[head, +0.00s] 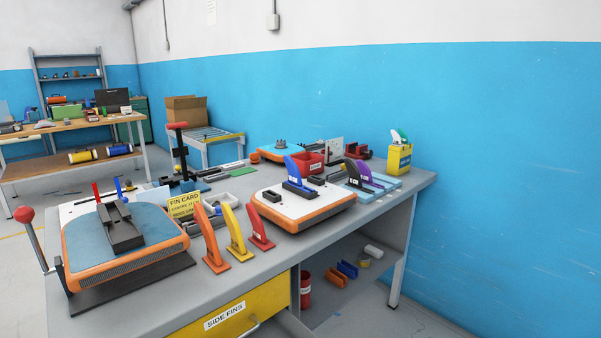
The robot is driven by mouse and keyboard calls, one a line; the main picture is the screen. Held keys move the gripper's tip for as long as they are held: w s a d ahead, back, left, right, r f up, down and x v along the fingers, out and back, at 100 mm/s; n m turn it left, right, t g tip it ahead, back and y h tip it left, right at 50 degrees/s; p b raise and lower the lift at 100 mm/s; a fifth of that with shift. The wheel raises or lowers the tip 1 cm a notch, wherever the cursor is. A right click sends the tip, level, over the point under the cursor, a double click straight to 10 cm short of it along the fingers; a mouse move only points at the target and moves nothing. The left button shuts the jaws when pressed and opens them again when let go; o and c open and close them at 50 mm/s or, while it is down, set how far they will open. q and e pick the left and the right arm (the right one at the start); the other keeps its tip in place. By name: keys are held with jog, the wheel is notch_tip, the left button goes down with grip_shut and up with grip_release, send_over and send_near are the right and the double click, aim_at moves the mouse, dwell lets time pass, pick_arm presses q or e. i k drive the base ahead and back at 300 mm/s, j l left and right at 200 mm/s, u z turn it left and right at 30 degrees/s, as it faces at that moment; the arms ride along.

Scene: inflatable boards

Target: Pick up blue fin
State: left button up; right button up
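A blue fin (293,170) stands upright on the white-and-orange board piece (318,207) in the middle of the workbench. Its base seems to sit on a dark blue block on top of that piece; the exact joint is too small to tell. A smaller upright blue part (118,187) shows behind the black fixture at the left; I cannot tell whether it is a fin. Orange (208,235), yellow (235,232) and red (258,227) fins stand in a row along the front of the bench. Neither of my grippers is in view.
A blue-and-orange board piece with a black fixture (120,228) fills the bench's left end, beside a red-knobbed lever (27,215). A yellow fin card (184,206) stands behind the fins. A blue tray (384,186) with dark and purple fins lies right. The front edge is mostly clear.

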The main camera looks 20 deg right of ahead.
aim_at(294, 178)
jog(key=i+l, duration=0.15)
jog(key=l, duration=0.2)
jog(key=i+l, duration=0.1)
jog(key=l, duration=0.3)
jog(key=i+l, duration=0.15)
jog(key=l, duration=0.2)
jog(key=i+l+u, duration=0.1)
jog(key=l, duration=0.3)
jog(key=i+l, duration=0.15)
jog(key=l, duration=0.2)
